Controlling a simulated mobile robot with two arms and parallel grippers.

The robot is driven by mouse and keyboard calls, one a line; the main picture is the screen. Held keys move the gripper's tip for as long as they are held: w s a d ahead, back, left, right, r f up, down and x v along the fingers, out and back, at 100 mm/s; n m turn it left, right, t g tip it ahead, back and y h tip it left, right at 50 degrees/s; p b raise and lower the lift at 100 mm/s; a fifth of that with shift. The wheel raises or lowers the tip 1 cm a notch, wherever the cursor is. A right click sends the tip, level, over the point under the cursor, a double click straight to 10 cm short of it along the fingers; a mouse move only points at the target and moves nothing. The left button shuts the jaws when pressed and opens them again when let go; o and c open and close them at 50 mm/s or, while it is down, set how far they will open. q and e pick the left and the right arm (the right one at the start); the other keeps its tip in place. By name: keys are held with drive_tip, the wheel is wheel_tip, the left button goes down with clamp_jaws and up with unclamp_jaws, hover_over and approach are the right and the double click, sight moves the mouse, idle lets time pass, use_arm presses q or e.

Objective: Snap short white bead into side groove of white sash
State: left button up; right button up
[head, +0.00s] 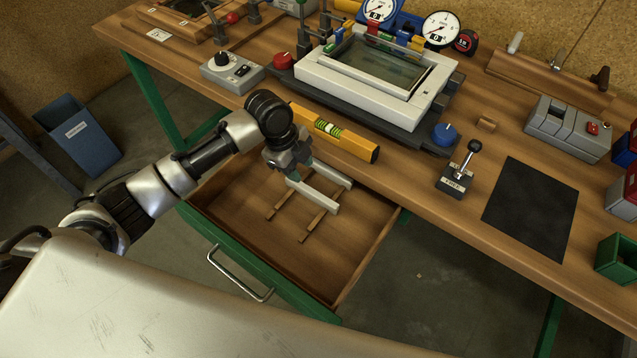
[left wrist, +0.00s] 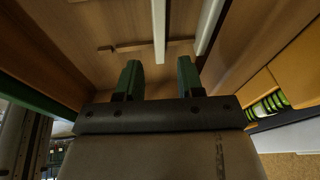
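The white sash (head: 320,80) lies on a dark fixture on the workbench, with a glass pane (head: 383,66) in its opening. Two white beads (head: 316,196) (head: 335,174) lie side by side in the open drawer, across thin wooden strips. Both also show in the left wrist view (left wrist: 158,30) (left wrist: 209,22). My left gripper (head: 292,172) hangs over the drawer near the beads' upper-left ends. Its two green-tipped fingers (left wrist: 159,76) are apart and nothing is between them. The beads lie beyond the fingertips in the left wrist view. My right gripper is out of view.
The drawer (head: 245,252) is pulled out below the bench edge. A yellow spirit level (head: 350,142) lies at that edge, close behind my left gripper. A toggle lever (head: 457,170), a blue knob (head: 445,134) and a black mat (head: 532,208) are to the right.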

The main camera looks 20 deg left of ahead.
sight(311, 191)
use_arm(q)
drive_tip(key=x, duration=0.4)
drive_tip(key=shift+s+d+f, duration=0.1)
drive_tip(key=shift+s+f, duration=0.15)
drive_tip(key=shift+f, duration=0.1)
drive_tip(key=shift+w+f, duration=0.1)
drive_tip(key=shift+f, duration=0.2)
drive_tip(key=x, duration=0.4)
drive_tip(key=shift+w+f+p, duration=0.1)
drive_tip(key=shift+f+p, duration=0.05)
drive_tip(key=shift+p, duration=0.15)
drive_tip(key=shift+d+f, duration=0.1)
drive_tip(key=shift+f, duration=0.35)
clamp_jaws()
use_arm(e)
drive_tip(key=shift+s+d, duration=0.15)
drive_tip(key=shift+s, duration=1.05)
